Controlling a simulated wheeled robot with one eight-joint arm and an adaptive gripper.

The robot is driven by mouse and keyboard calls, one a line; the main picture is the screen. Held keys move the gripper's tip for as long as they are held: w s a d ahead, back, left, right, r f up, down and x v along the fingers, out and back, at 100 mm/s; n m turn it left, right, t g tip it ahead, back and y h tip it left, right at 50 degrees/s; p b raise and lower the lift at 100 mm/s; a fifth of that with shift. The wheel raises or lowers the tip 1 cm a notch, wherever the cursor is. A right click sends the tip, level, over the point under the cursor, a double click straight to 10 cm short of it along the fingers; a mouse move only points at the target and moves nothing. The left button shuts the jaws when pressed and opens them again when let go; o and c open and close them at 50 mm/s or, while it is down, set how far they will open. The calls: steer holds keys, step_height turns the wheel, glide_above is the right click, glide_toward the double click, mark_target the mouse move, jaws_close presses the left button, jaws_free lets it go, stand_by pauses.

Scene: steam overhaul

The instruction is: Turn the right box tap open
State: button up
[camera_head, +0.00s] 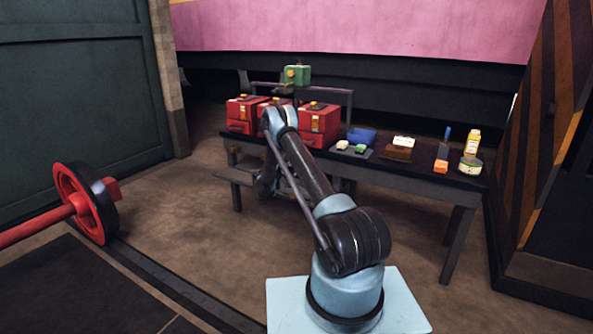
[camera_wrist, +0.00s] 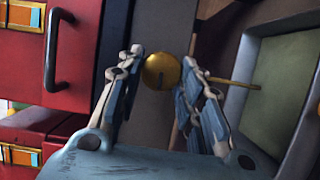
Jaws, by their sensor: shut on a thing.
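In the wrist view, a round brass knob (camera_wrist: 161,72) with a dark slot, which looks like the tap, sits between the fingertips of my gripper (camera_wrist: 160,73). The fingers are closed on its two sides. A thin brass rod (camera_wrist: 232,82) runs to the right from behind the right finger. I cannot tell from its look whether the tap is open or closed. In the head view, my own arm covers the area before the bench, so the tap is hidden and my gripper cannot be made out.
Red drawer boxes (camera_head: 318,120) stand on the dark bench (camera_head: 425,181); a red front with a dark handle (camera_wrist: 55,50) is close left in the wrist view. A pale panel (camera_wrist: 262,95) in a grey frame is close right.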

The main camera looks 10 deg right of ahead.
steer(key=shift+a+f+n, duration=0.1)
steer(key=shift+n, duration=0.2)
steer(key=o, duration=1)
steer(key=shift+w+f, duration=0.1)
steer(key=shift+o, duration=0.2)
steer(key=v, duration=1.2)
steer(key=shift+f, duration=0.15)
